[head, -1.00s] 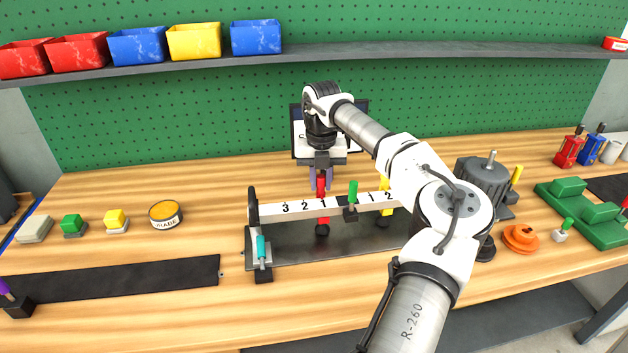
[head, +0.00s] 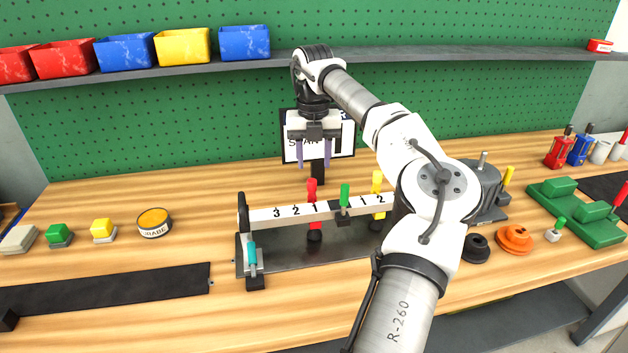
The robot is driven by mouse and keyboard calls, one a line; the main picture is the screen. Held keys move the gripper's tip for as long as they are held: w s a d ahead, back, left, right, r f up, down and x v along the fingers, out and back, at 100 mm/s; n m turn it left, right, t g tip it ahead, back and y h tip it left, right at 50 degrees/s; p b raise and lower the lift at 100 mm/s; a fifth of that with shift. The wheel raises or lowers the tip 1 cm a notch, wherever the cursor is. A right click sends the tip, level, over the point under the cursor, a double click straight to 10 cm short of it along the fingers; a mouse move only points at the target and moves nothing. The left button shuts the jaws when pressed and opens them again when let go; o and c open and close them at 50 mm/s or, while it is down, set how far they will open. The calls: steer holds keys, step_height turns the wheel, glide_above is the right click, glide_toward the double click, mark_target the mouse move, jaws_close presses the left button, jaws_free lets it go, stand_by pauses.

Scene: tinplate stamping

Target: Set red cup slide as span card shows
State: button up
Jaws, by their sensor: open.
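The red slide (head: 312,191) stands upright on the white numbered rail (head: 280,213), at the 1 left of the centre. A green slide (head: 345,196) sits at the middle of the rail, and a yellow slide (head: 377,182) is to its right near the 1 and 2. My gripper (head: 314,158) is open and empty, above and behind the red slide, apart from it. The span card (head: 291,150) stands behind the rail; my gripper covers much of it, so its marking cannot be read fully. My arm hides the rail's right end.
A teal-handled clamp (head: 252,255) is at the rail's left end. Left on the bench are a yellow tin (head: 154,222) and yellow (head: 103,229) and green (head: 58,235) buttons. A grey motor (head: 481,188) stands right of my arm. The shelf (head: 330,53) with bins runs behind.

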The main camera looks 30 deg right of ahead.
step_height(320, 180, up, 6)
steer(key=shift+r, duration=0.2)
steer(key=shift+s+f, duration=0.1)
stand_by(0.5)
